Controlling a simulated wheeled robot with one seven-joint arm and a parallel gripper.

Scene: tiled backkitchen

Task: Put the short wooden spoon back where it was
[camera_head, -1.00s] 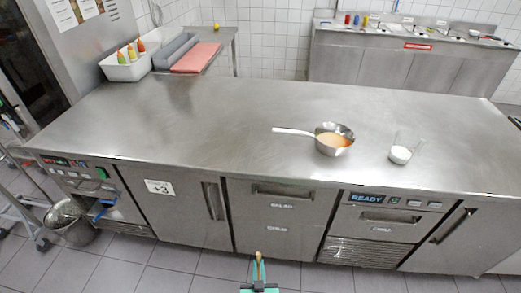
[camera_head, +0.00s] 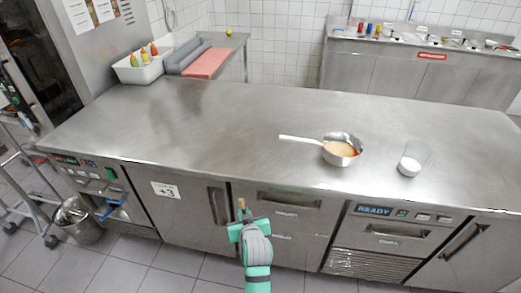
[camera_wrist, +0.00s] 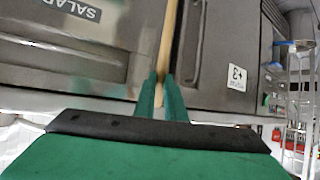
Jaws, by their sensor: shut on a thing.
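My gripper (camera_head: 241,218) is in front of the counter's drawers and doors, below the worktop edge in the head view. In the wrist view its two green fingers (camera_wrist: 162,98) are shut on the short wooden spoon (camera_wrist: 168,40), a thin pale wooden handle pointing away from the gripper. In the head view only a small tip of the spoon (camera_head: 241,203) shows above the fingers. A steel saucepan (camera_head: 342,150) with orange-brown contents stands on the worktop, its handle pointing left. A clear glass (camera_head: 411,160) with white contents stands to its right.
The steel worktop (camera_head: 200,130) is bare on its left and middle. A white bin with bottles (camera_head: 143,65), a grey tray and a red board (camera_head: 206,63) stand at the back left. A trolley and a bucket (camera_head: 76,220) stand on the floor at left.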

